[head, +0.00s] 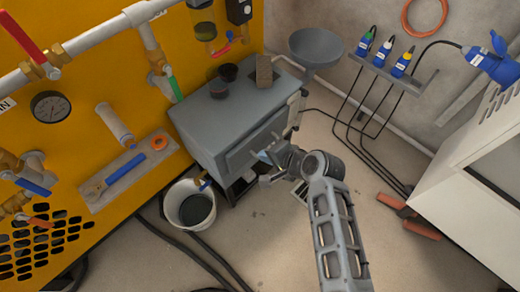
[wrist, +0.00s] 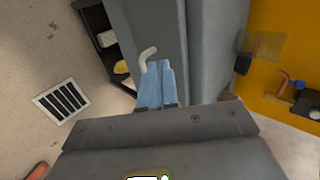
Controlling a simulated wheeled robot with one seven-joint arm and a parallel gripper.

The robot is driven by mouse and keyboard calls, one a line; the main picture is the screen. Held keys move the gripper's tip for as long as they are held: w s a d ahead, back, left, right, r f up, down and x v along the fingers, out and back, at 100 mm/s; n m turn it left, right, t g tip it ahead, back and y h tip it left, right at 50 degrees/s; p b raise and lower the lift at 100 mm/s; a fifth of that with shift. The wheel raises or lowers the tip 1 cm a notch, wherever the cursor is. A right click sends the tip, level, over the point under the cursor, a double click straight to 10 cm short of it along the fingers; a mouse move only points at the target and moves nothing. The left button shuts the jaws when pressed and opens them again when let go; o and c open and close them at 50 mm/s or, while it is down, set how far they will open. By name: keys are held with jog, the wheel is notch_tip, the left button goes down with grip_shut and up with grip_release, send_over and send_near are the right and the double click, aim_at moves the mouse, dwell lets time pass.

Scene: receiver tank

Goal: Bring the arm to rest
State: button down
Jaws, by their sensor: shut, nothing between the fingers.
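My arm reaches from the lower right of the head view toward the front of the grey cabinet (head: 225,125). My gripper (head: 262,157) is close to that cabinet's front, low down. In the wrist view its blue fingers (wrist: 155,84) are together with nothing between them. A pale bent hook or handle (wrist: 146,57) shows just beyond the fingertips. I cannot tell whether the fingers touch it. The cabinet's grey side (wrist: 158,22) fills the upper middle of the wrist view.
A yellow panel (head: 95,90) with pipes and valves stands at the left. A white bucket (head: 190,205) is on the floor beside the cabinet. Hoses (head: 205,255) and cables cross the floor. A white cabinet (head: 470,165) stands at the right. A floor grate (wrist: 60,101) lies in open floor.

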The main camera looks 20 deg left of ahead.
jog(key=p+v, duration=0.1)
jog(key=v, duration=0.6)
jog(key=shift+d, duration=0.25)
jog(key=shift+s, duration=0.1)
jog(key=s+d+r+t+h+p, duration=0.2)
jog(key=s+d+t+h+p, duration=0.1)
jog(key=s+d, duration=0.7)
jog(key=s+d+r+t+h+p, duration=0.2)
jog(key=s+d+t, duration=0.2)
jog(key=s+d, duration=0.55)
jog(key=s+d+r+n+t+h+p, duration=0.1)
jog(key=s+d+r, duration=0.2)
jog(key=r, duration=0.5)
jog(key=s+d+r+n+t+h+p, duration=0.1)
jog(key=s+d+r, duration=0.3)
jog(key=r, duration=0.5)
jog(key=s+d+r+n+t+h+p, duration=0.1)
jog(key=s+d+r+n+t, duration=0.1)
jog(key=s+r, duration=0.4)
notch_tip(320, 180, up, 3)
jog(key=shift+d+r+t+h+p, duration=0.1)
jog(key=shift+d+t+h+p, duration=0.25)
jog(key=shift+d, duration=0.45)
jog(key=shift+s, duration=0.1)
